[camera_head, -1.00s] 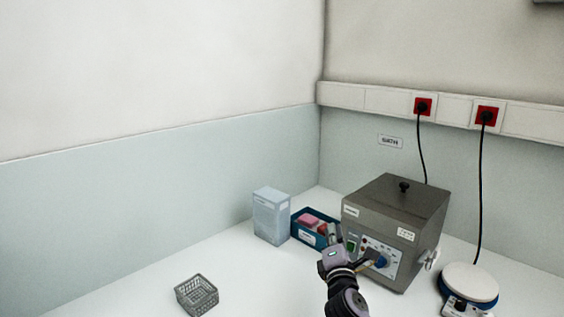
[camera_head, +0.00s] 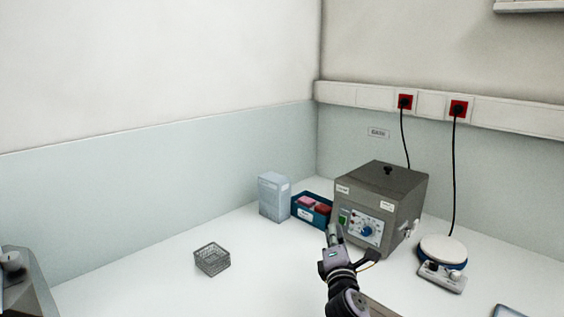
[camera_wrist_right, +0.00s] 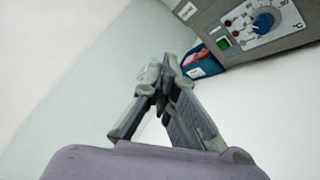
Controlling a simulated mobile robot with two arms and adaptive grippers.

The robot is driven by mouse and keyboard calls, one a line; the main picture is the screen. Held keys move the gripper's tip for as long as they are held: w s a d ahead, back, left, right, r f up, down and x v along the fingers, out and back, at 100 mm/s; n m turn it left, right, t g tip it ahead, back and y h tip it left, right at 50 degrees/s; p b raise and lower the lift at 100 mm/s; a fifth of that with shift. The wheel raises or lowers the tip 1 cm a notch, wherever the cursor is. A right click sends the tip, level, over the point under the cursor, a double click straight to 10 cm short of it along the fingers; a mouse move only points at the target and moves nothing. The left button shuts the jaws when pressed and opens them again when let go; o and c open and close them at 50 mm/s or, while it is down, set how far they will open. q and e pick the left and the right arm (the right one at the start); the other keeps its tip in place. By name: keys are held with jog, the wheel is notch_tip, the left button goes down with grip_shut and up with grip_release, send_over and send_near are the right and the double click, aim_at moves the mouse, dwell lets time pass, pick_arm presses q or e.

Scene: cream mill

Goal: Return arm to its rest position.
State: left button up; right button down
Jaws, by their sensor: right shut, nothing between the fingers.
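My right gripper (camera_head: 347,240) is in front of the grey bath unit (camera_head: 380,193) in the head view, apart from its front panel and above the white bench. In the right wrist view its fingertips (camera_wrist_right: 164,72) meet, with nothing between them. The bath's blue knob (camera_head: 367,230) and green switch show on the panel; the knob also shows in the right wrist view (camera_wrist_right: 263,23). My left gripper is not in view.
A blue bin (camera_head: 312,213) with pink and red items and a pale blue box (camera_head: 274,197) stand left of the bath. A wire basket (camera_head: 212,259) sits on clear bench at left. A round-topped hotplate (camera_head: 443,252) stands at right.

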jog(key=s+d+f+m+g+h, duration=0.1)
jog(key=s+d+f+m+g, duration=0.4)
jog(key=s+f, duration=0.4)
jog(key=s+d+f+m+g+h, duration=0.1)
jog(key=s+d+f+m+g, duration=0.25)
jog(key=s+f+m, duration=0.5)
jog(key=s+a+f+m+g+y, duration=0.1)
jog(key=s+f+m+g, duration=0.3)
jog(key=s, duration=1.1)
jog(key=s+f+m+g+y, duration=0.2)
jog(key=s+f+m+g, duration=0.15)
jog(key=s, duration=1.15)
notch_tip(320, 180, down, 30)
jog(key=r+g+b, duration=0.1)
jog(key=b, duration=0.3)
pick_arm(q)
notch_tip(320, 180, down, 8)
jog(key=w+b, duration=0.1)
jog(key=b, duration=0.3)
pick_arm(e)
jog(key=s+d+f+g, duration=0.1)
jog(key=s+d+f, duration=0.1)
jog(key=s+f, duration=1.5)
notch_tip(320, 180, down, 4)
jog(key=shift+s+d+f+n, duration=0.15)
jog(key=shift+d+n, duration=0.25)
